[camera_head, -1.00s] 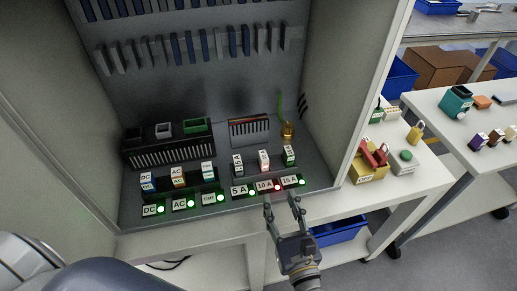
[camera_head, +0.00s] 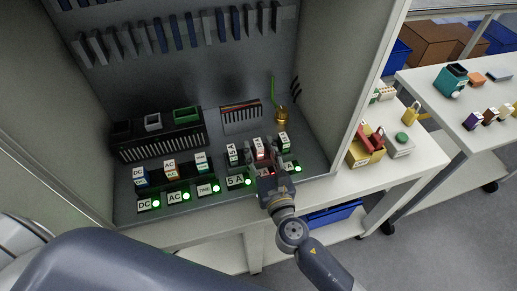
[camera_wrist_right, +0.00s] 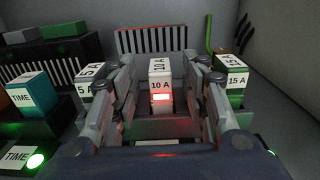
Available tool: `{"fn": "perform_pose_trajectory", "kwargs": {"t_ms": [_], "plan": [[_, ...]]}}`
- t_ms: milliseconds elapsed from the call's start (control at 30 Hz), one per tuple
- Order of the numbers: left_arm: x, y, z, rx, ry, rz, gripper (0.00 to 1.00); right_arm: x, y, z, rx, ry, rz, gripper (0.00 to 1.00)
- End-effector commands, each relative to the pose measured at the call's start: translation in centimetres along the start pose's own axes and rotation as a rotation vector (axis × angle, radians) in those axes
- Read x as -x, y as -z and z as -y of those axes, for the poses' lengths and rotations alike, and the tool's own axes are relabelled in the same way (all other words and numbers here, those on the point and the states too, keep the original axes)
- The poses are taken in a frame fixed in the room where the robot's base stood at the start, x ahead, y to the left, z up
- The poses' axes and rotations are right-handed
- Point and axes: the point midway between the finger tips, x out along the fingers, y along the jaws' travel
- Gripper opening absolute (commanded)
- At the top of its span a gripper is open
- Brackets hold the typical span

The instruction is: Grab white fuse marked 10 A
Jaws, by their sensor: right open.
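The white fuse marked 10 A (camera_wrist_right: 161,80) stands upright in its slot, between the 5 A fuse (camera_wrist_right: 88,84) and the green 15 A fuse (camera_wrist_right: 232,82). A red light glows on its front in the right wrist view. My right gripper (camera_head: 262,158) is open, with one finger on each side of the white fuse; I see gaps between fingers and fuse. In the head view the white fuse (camera_head: 259,146) is partly covered by the gripper, and the 10 A label on the holder is hidden. My left gripper is not in view.
DC, AC and TIME modules (camera_head: 170,170) with green lights stand to the left. A black connector block (camera_head: 160,143) is behind them. A brass part with a green wire (camera_head: 281,113) stands behind right. The cabinet's right wall (camera_head: 355,80) bounds the space.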

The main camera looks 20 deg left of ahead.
Motion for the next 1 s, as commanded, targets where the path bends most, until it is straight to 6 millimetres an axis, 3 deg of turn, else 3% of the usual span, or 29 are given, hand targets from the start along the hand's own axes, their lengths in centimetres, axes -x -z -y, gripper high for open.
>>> {"fn": "perform_pose_trajectory", "kwargs": {"t_ms": [133, 400, 600, 1000], "plan": [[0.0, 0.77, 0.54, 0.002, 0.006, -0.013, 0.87, -1.51, 0.01, 0.03, 0.001, 0.0, 0.0, 0.42], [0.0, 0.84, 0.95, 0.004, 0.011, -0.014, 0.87, -1.68, 0.08, 0.06, 0.0, 0.001, -0.001, 0.42], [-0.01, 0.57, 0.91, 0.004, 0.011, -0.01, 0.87, -1.67, 0.08, 0.07, 0.0, 0.001, -0.001, 0.0], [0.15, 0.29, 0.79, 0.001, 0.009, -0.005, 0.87, -1.66, -0.18, 0.07, 0.0, 0.001, -0.001, 0.0]]}}
